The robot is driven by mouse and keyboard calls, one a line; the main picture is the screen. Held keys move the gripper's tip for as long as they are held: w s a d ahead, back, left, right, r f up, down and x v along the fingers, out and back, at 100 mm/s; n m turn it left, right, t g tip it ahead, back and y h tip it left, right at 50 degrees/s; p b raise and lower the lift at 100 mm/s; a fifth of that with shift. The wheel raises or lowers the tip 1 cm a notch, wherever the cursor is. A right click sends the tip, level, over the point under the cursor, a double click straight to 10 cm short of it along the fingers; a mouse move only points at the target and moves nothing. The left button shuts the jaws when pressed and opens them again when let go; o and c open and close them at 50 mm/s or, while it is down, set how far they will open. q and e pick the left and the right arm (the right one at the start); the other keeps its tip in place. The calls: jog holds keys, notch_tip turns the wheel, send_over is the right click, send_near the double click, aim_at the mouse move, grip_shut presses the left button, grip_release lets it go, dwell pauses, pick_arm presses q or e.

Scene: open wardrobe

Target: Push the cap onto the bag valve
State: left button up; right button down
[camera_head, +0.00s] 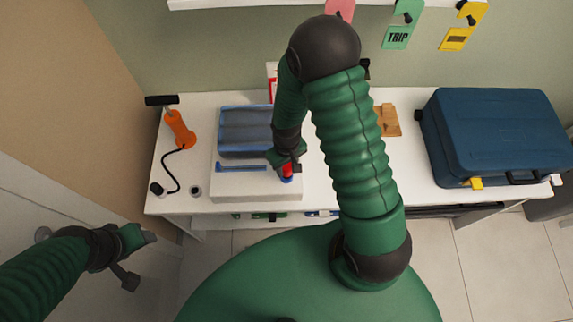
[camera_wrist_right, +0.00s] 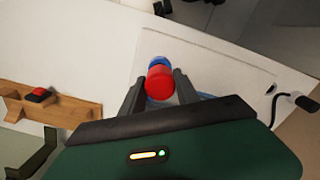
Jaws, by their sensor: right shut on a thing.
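My right gripper (camera_head: 286,166) is shut on the red cap (camera_head: 287,171), above the front right of the bag's white base. In the right wrist view the red cap (camera_wrist_right: 160,83) sits between the two dark fingers of the gripper (camera_wrist_right: 158,88). The blue valve (camera_wrist_right: 158,61) shows just beyond the cap, seemingly in line with it; I cannot tell whether they touch. A bit of blue also shows below the cap in the head view (camera_head: 287,180). The blue-grey bag (camera_head: 245,128) lies flat on the table. My left gripper (camera_head: 140,238) hangs off the table's front left; its jaws are unclear.
An orange hand pump (camera_head: 179,129) with a black hose stands on the left of the white table (camera_head: 200,208). A wooden block (camera_head: 388,120) is right of my right arm. A blue case (camera_head: 498,135) fills the right end. Tags (camera_head: 403,25) hang at the back wall.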

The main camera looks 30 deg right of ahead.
aim_at(287, 166)
jog(key=shift+f+b, duration=1)
jog(key=shift+f, duration=0.5)
jog(key=c, duration=0.8)
grip_release()
jog(key=shift+c, duration=0.2)
jog(key=shift+r, duration=0.1)
notch_tip(287, 166, up, 17)
jog(key=shift+p, duration=0.4)
jog(key=s+a+t, duration=0.1)
jog(key=s+a, duration=0.1)
jog(key=s+a+r+t, duration=0.1)
jog(key=s+a, duration=0.1)
jog(key=shift+a+r+t, duration=0.1)
jog(key=shift+r+t, duration=0.1)
jog(key=shift+t, duration=0.1)
